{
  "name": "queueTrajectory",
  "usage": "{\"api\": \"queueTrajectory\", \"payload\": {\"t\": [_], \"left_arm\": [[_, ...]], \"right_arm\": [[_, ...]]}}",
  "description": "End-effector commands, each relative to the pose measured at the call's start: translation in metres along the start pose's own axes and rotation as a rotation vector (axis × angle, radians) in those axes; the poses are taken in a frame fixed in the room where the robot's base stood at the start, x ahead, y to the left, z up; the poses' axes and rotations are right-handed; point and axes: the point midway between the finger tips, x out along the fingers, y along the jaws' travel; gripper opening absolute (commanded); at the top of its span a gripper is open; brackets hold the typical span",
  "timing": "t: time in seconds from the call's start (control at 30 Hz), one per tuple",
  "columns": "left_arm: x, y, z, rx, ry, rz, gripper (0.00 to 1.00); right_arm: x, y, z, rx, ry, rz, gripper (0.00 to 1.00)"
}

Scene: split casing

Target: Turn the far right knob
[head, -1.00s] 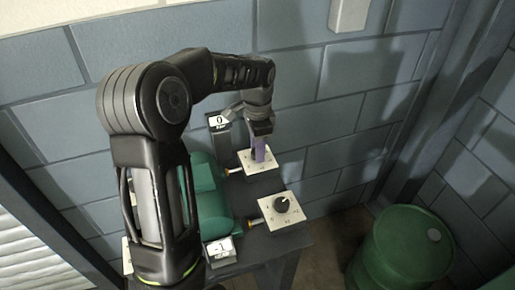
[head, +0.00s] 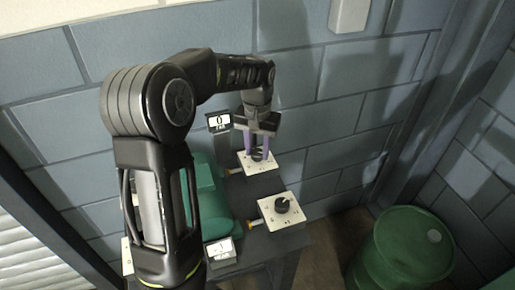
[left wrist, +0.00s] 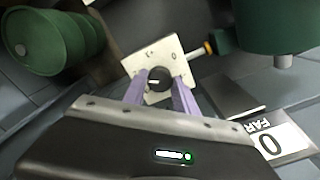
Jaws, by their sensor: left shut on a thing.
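The far right knob (head: 257,156) is a small black dial on a white marked plate (head: 262,168), by the wall. My left gripper (head: 257,149) points down at it with its two purple fingers on either side. In the left wrist view the fingers are shut on the black knob (left wrist: 159,76), with the white plate (left wrist: 145,58) around it. A display marked FAR (head: 218,121) reads 0 and also shows in the left wrist view (left wrist: 272,140). My right gripper is not in view.
A second black knob (head: 282,205) on a white plate sits nearer on the dark table. A green casing (head: 213,209) lies left of the knobs, partly behind my arm. A nearer display (head: 221,251) is hard to read. A green barrel (head: 403,250) stands at right.

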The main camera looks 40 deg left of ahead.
Motion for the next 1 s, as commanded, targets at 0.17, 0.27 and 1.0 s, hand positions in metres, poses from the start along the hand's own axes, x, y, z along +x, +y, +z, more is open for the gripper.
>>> {"api": "queueTrajectory", "payload": {"t": [0.17, 0.27, 1.0], "left_arm": [[-0.0008, 0.0004, -0.0004, -0.166, 0.001, 0.0, 0.0], [-0.0009, 0.0001, -0.0004, -0.262, 0.001, 0.0, 0.0], [-0.0016, 0.0002, -0.0008, -0.927, 0.003, 0.001, 0.0]], "right_arm": [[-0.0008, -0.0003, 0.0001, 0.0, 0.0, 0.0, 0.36], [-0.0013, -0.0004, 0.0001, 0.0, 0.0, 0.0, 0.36], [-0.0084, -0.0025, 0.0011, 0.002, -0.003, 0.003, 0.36]]}}
